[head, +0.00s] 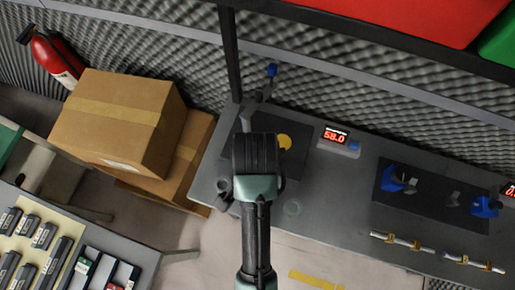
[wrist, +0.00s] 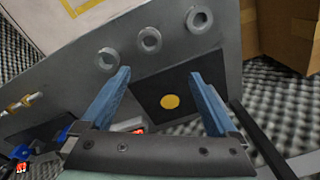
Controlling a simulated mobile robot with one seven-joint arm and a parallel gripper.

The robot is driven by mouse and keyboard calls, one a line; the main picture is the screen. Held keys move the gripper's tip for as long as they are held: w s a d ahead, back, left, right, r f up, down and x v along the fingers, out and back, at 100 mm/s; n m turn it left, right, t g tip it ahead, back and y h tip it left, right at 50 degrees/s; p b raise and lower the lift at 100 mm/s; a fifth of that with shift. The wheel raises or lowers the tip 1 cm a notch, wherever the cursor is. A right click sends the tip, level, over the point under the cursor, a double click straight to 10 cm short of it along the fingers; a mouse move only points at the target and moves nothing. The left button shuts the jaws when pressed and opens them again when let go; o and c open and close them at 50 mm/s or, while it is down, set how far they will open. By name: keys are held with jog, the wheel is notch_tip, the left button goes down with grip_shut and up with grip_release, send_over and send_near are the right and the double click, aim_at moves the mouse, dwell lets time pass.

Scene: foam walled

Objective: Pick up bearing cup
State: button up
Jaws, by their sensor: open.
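Several grey ring-shaped cups lie in a row on the grey bench top. In the wrist view one ring (wrist: 199,19) is at the top right, another (wrist: 149,39) is in the middle and a third (wrist: 107,59) is just beyond the left fingertip. In the head view two rings (head: 292,208) show beside my arm, the other partly hidden by it. My gripper (wrist: 160,75) has two blue fingers spread apart with nothing between them. The rings lie beyond the fingertips, apart from them. I cannot tell which ring is the bearing cup.
A black pad with a yellow disc (wrist: 170,101) lies beneath the fingers. A red-digit display (head: 338,138), blue fixtures (head: 396,178) and brass-ended rods (head: 402,242) stand along the bench (head: 345,196). Cardboard boxes (head: 118,120) stand left of it. Foam wall is behind.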

jog(key=shift+g, duration=0.5)
jog(key=f, duration=0.2)
jog(key=s+f+p, duration=0.1)
jog(key=f, duration=0.1)
jog(key=s+f, duration=0.1)
jog(key=f, duration=0.1)
jog(key=shift+w+d+f+p, duration=0.1)
jog(key=shift+f+p, duration=0.25)
jog(key=shift+f, duration=1.25)
jog(key=shift+w+f+p, duration=0.1)
jog(key=shift+f+p, duration=0.2)
jog(key=shift+f, duration=1.25)
grip_shut()
jog(key=shift+r, duration=0.1)
